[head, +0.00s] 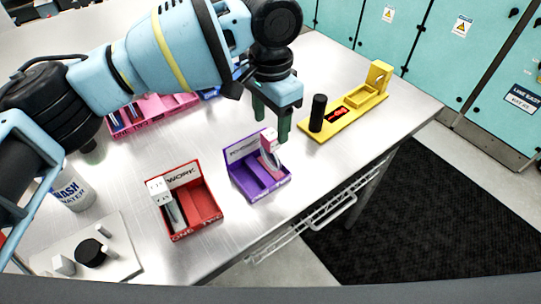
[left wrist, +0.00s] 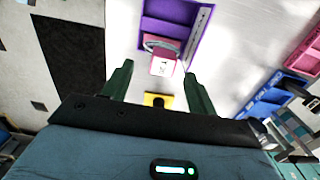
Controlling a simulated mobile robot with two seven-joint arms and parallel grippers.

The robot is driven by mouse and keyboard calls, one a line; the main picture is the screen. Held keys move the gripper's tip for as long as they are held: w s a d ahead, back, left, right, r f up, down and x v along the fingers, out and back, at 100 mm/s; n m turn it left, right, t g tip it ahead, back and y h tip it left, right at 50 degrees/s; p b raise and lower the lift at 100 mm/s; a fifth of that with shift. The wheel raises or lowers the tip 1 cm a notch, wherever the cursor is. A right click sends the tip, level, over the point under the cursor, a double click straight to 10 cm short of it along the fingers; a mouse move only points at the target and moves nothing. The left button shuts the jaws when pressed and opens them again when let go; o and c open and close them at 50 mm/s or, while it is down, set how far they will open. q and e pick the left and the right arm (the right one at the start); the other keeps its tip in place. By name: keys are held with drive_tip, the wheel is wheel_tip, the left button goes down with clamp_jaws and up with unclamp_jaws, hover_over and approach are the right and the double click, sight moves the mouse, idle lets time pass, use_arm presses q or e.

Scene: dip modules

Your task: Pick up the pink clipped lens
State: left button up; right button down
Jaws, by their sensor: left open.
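The pink clipped lens (head: 268,146), a pink piece with a white face, stands in the right part of the purple box (head: 250,183). In the left wrist view the lens (left wrist: 163,60) shows its white label with dark marks, at the edge of the purple box (left wrist: 168,20). My left gripper (head: 272,122) is open with its dark green fingers pointing down, above and just behind the lens in the head view. In the left wrist view the fingers (left wrist: 159,84) spread to either side below the lens, with nothing held between them. My right gripper is not in view.
A red box (head: 205,203) with white-topped modules stands left of the purple one. A yellow holder (head: 345,115) with a black cylinder (head: 317,113) is to the right. Pink (head: 122,128) and blue boxes stand behind my arm. A wash bottle (head: 72,192) and white plate (head: 122,258) are at left.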

sight(270, 134)
use_arm(q)
drive_tip(key=shift+w+f, duration=0.15)
drive_tip(key=shift+f, duration=1.15)
drive_tip(key=shift+w+f, duration=0.1)
drive_tip(key=shift+f, duration=1.15)
drive_tip(key=shift+c, duration=0.5)
clamp_jaws()
